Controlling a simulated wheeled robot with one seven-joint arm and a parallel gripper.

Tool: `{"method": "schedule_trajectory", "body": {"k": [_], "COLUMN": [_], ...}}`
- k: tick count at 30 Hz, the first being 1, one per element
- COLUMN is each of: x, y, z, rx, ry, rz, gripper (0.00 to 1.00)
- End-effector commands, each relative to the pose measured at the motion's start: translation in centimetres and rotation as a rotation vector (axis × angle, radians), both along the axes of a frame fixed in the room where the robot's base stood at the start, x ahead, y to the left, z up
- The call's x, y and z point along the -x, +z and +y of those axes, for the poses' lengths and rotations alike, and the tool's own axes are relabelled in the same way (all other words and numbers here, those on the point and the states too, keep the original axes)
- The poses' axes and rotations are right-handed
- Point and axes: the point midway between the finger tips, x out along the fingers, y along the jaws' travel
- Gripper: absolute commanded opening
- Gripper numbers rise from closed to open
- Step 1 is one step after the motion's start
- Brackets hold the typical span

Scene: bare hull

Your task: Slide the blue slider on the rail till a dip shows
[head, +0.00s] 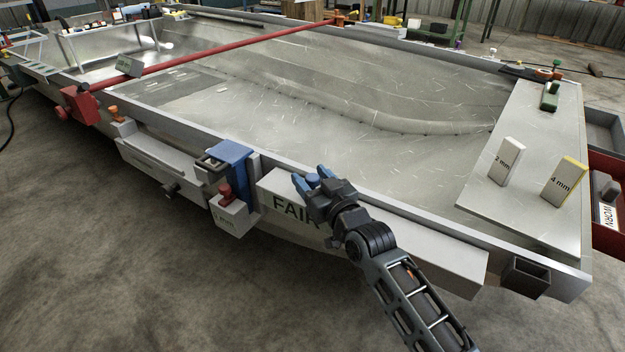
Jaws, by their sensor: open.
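A blue block (235,160) sits at the near edge rail (290,170) of the hull frame, left of my gripper; I cannot tell whether it is the slider. My gripper (312,174) is open over the top of a pale box marked "FAIR" (275,195). A round blue knob (313,180) shows between its blue-tipped fingers, which look apart from it, though contact is hard to tell. The lower part of the knob is hidden by my gripper. No dip is clearly visible on the grey hull surface (330,90).
A red bar (210,55) crosses the hull from a red clamp (80,104). A red knob (225,190) and small white box (232,215) hang below the blue block. Blocks marked "2 mm" (506,161) and "4 mm" (565,182) stand on the right plate (530,125).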

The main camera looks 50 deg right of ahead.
Motion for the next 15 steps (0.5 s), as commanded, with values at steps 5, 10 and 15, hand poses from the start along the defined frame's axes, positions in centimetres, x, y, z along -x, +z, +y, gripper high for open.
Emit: {"method": "schedule_trajectory", "body": {"k": [5, 10, 15], "x": [0.01, 0.03, 0.04], "y": [0.02, 0.03, 0.05], "z": [-0.01, -0.01, -0.01], "rx": [0.0, 0.0, 0.0], "ry": [0.0, 0.0, 0.0], "rz": [0.0, 0.0, -0.001], "gripper": [0.55, 0.39, 0.23]}}
